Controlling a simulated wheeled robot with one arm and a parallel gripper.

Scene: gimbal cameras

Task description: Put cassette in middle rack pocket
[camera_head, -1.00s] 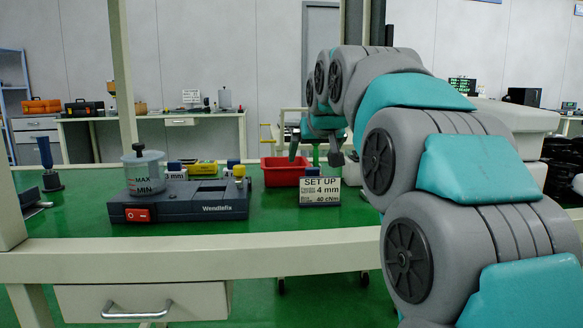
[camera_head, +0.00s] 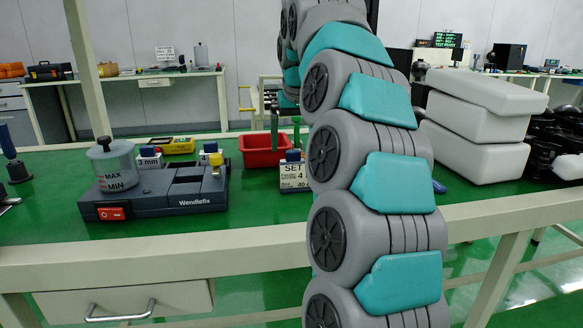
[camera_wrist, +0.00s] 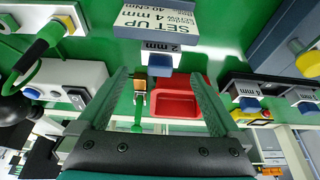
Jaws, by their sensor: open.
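My gripper (camera_wrist: 157,77) is open and empty in the wrist view, which is upside down. A cassette labelled 2 mm, with a blue top (camera_wrist: 160,62), stands beyond and between the fingertips, beside the set-up sign (camera_wrist: 158,20). In the head view its blue top (camera_head: 293,155) shows behind the sign (camera_head: 294,176). The dark rack (camera_wrist: 265,86) is at right in the wrist view. A 4 mm cassette (camera_wrist: 247,86) and a 3 mm cassette (camera_wrist: 300,96) sit at its ends, and the middle looks empty.
A red bin (camera_head: 265,150) stands behind the sign. A dark Wendlefix device (camera_head: 155,194) with a clear pot (camera_head: 112,165) stands in front of the rack. A yellow meter (camera_head: 178,145) lies behind. White boxes (camera_head: 480,125) are stacked at right. Green tabletop is clear between device and sign.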

